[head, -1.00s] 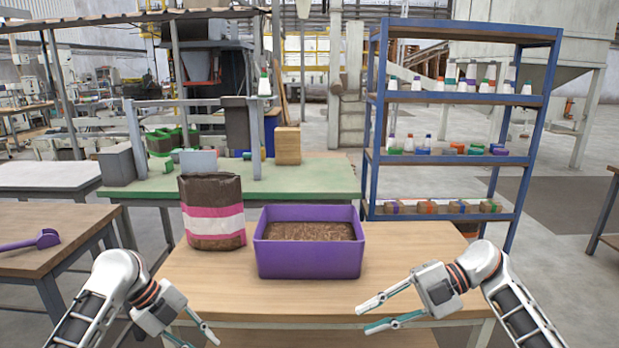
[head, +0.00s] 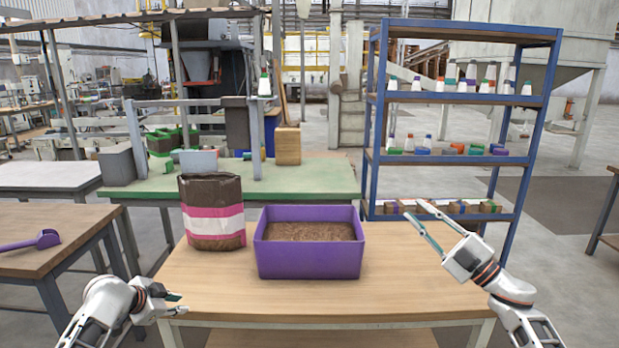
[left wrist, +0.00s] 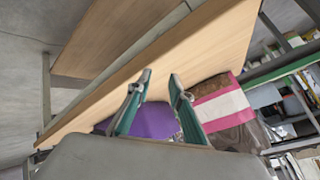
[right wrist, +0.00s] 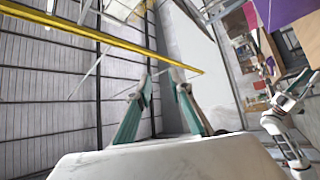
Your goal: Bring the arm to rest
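My left gripper (head: 178,303) is at the front left edge of the wooden table, apart from everything on it. In the left wrist view its two fingers (left wrist: 160,88) stand apart with nothing between them. My right gripper (head: 430,222) is raised above the table's right side, fingers pointing up and to the left. In the right wrist view its fingers (right wrist: 160,88) stand apart and empty. A purple bin (head: 309,263) with brown pellets stands on the table. A brown bag with pink and white bands (head: 213,212) stands upright to its left.
The wooden table (head: 400,285) is clear right of the bin and along its front. A blue shelf rack (head: 461,101) with bottles and boxes stands behind on the right. A side table (head: 40,240) on the left holds a purple scoop (head: 45,239). A green bench (head: 310,180) is behind.

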